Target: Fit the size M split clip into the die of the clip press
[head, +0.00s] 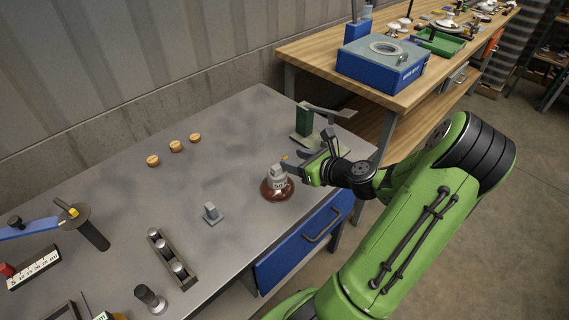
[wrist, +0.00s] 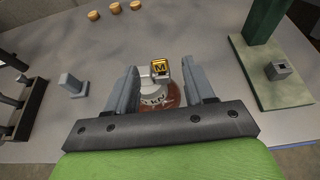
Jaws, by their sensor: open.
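The size M split clip (wrist: 160,70), a small yellow-and-dark block marked M, lies between my gripper's fingers in the wrist view. It shows as a yellow spot (head: 285,157) in the head view, at the top of a brown insulator's (head: 277,189) grey cap. I cannot tell exactly how it sits there. My gripper (wrist: 159,76) is open, with a finger on each side of the clip and gaps between. The clip press (head: 304,121) is green and stands just beyond my gripper (head: 296,163). Its die (wrist: 282,69) looks like a small grey block with a dark opening, on the green base.
A grey upright block (head: 211,213) and a dark rack (head: 172,260) stand left of the insulator. Several round tan pieces (head: 175,146) lie at the back. A wooden bench (head: 310,51) with a blue box (head: 382,70) stands behind. The table's middle is clear.

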